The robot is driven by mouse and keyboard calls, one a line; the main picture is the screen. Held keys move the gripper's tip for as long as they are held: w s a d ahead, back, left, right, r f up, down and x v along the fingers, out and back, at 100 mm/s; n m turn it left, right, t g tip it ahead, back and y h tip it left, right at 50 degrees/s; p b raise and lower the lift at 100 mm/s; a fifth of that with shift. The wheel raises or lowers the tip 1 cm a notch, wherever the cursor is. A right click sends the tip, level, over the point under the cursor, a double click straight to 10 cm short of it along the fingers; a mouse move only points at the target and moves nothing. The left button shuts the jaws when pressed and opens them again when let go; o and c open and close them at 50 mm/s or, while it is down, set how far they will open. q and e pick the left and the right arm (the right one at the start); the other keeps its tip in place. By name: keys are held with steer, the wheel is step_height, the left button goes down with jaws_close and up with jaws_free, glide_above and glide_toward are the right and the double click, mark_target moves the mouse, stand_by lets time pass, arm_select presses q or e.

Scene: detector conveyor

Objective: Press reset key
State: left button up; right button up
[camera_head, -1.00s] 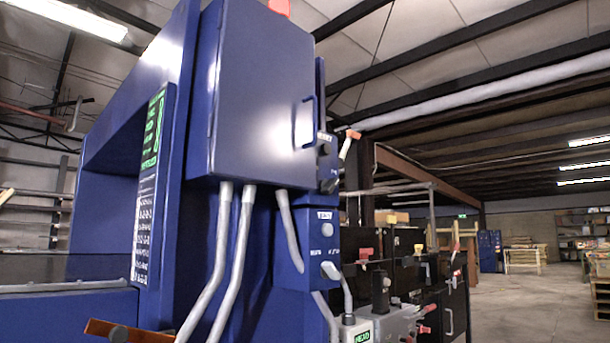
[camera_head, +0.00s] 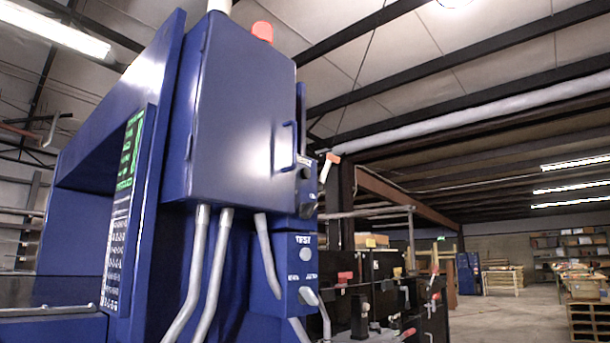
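The blue detector machine (camera_head: 95,115) stands on the left as a tall frame with an opening. On its front edge is a narrow key panel (camera_head: 118,235) with a green lit display (camera_head: 130,150) above rows of small white markings or keys. I cannot read which one is the reset key at this angle. A blue cabinet (camera_head: 240,115) with a handle is fixed to the right of the panel. Below it, a small blue box (camera_head: 290,270) carries a "TEST" label, a pale round button (camera_head: 304,254) and a pale knob (camera_head: 308,295). Neither gripper is in view.
Grey conduits (camera_head: 213,262) hang below the cabinet. A red lamp (camera_head: 263,31) sits on top. Dark equipment with red handles (camera_head: 345,278) stands right of the machine. Open floor (camera_head: 500,315) lies farther right, with a wooden pallet stack (camera_head: 590,315) at the edge.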

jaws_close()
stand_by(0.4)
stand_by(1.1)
